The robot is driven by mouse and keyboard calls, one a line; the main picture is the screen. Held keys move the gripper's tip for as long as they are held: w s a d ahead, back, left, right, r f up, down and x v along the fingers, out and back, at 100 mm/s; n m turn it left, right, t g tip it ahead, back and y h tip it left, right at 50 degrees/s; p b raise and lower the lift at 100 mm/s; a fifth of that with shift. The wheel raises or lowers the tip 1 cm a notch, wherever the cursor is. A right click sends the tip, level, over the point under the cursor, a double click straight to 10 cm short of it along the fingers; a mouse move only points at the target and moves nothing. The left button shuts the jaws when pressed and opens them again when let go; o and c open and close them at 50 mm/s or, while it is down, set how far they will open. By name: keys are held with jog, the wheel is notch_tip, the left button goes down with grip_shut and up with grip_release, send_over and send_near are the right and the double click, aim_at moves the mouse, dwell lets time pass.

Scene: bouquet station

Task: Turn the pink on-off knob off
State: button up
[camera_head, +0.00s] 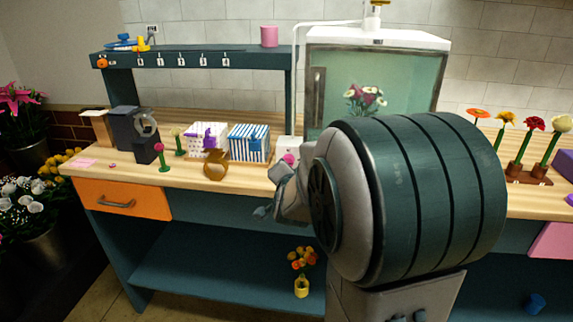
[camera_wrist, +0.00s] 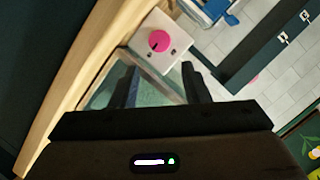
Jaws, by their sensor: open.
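The pink knob (camera_wrist: 159,41) sits on a white box (camera_wrist: 167,58), seen face-on in the wrist view, with a dark mark on its face. In the head view the pink knob (camera_head: 289,158) shows small on the white box beside the glass cabinet. My gripper (camera_wrist: 158,80) is open, its two dark fingers apart, with the knob ahead of the gap between them and nothing held. In the head view my gripper (camera_head: 268,205) is at the table's front edge, below the knob. Part of my arm hides the counter to the right.
A glass cabinet (camera_head: 318,95) with flowers inside stands behind the knob. A dark shelf (camera_head: 190,60) with hooks runs along the back.

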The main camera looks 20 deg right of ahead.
aim_at(288, 161)
jog(key=x, duration=0.9)
jog(key=shift+w+d+f, duration=0.1)
jog(key=shift+w+f, duration=0.05)
jog(key=shift+w, duration=0.2)
jog(key=c, duration=0.7)
